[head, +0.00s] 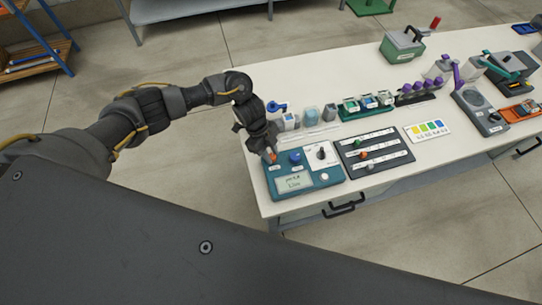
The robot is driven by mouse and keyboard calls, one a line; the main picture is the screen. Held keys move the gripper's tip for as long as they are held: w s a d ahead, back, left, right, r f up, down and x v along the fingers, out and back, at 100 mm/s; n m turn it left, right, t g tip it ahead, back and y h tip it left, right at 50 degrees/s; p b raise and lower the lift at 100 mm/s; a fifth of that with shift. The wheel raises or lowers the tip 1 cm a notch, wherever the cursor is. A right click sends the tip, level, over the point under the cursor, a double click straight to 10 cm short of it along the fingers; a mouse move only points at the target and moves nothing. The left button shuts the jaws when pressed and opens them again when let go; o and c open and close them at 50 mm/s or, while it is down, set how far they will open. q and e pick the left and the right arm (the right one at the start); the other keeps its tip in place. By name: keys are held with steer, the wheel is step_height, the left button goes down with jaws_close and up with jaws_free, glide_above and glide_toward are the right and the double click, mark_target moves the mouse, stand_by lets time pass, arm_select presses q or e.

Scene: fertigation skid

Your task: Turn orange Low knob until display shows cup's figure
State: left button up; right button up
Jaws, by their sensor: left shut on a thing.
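A teal control box (316,185) lies near the left end of the white table. Its small display (294,182) shows two lines, the upper one seemingly a pH figure, too small to read surely. An orange knob (272,157) sits at the box's upper left, mostly hidden by my left gripper (268,153). The left gripper points down and is shut on the orange knob. A blue knob (295,157) stands just right of it. No cup can be told surely; a pale blue vessel (311,114) stands behind the box. My right gripper is not in view.
Right of the box are a dark slider panel (375,153) and a colour chart card (427,131). Behind stand a green rack (366,105) and purple-topped items (418,87). A scale-like device (480,112) lies further right. The table's front edge (400,183) is close.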

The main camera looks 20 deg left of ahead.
arm_select(q)
steer(key=m+b, duration=0.2)
steer(key=m+g+b, duration=0.1)
steer(key=shift+w+f+m+y, duration=0.15)
steer(key=shift+w+m+y, duration=0.15)
steer(key=shift+y, duration=0.1)
steer(key=shift+d+r+m+g+y+b, duration=0.1)
steer(key=shift+m+g+y+b, duration=0.1)
steer(key=shift+m+b, duration=0.4)
steer(key=shift+r+m+g+y+b, duration=0.1)
steer(key=shift+m+g+b, duration=0.1)
steer(key=shift+m+b, duration=0.4)
steer(key=shift+r, duration=0.1)
steer(key=o, duration=1)
steer(key=b+v, duration=0.1)
steer(key=v, duration=0.9)
steer(key=shift+w+r, duration=0.2)
steer(key=shift+r, duration=0.05)
steer(key=shift+f, duration=0.1)
